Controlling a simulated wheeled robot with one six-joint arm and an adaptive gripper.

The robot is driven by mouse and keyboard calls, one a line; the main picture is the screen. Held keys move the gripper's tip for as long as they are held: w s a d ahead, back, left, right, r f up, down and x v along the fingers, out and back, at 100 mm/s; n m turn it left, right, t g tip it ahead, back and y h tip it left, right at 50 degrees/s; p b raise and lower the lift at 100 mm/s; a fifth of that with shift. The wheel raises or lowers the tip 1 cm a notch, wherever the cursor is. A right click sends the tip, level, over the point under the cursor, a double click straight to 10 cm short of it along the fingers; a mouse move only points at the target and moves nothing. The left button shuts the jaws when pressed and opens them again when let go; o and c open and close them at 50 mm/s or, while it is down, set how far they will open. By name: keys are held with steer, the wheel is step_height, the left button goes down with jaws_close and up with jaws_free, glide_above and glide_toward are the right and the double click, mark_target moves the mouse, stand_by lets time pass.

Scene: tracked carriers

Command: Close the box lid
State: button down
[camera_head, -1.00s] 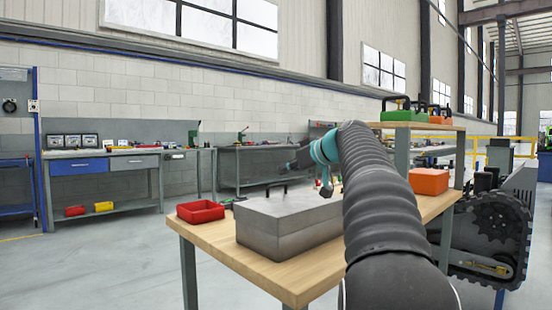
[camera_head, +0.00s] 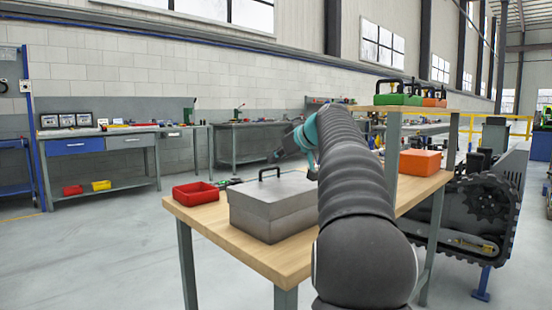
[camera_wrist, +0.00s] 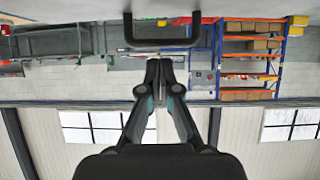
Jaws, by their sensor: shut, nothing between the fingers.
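A grey metal box (camera_head: 270,222) stands on the wooden workbench. Its lid (camera_head: 285,190) appears to lie flat on the body, with a seam along the side. A black handle (camera_head: 268,172) stands up from the lid. My gripper (camera_head: 274,158) is just above and behind the box in the head view, near the handle, partly hidden by my arm. In the wrist view my gripper (camera_wrist: 160,65) has its fingers together and empty. A black handle (camera_wrist: 162,43) crosses ahead of the fingertips there. I cannot tell whether they touch.
A red tray (camera_head: 195,193) sits left of the box on the wooden workbench (camera_head: 235,242). An orange box (camera_head: 420,162) stands to the right. A raised shelf (camera_head: 415,107) holds green and orange cases. Open floor lies left of the bench.

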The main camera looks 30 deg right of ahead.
step_height(320, 180, up, 3)
steer(key=shift+s+a+f+p, duration=0.1)
steer(key=shift+f+p, duration=0.05)
steer(key=shift+p, duration=0.45)
steer(key=v, duration=1)
steer(key=shift+r, duration=0.45)
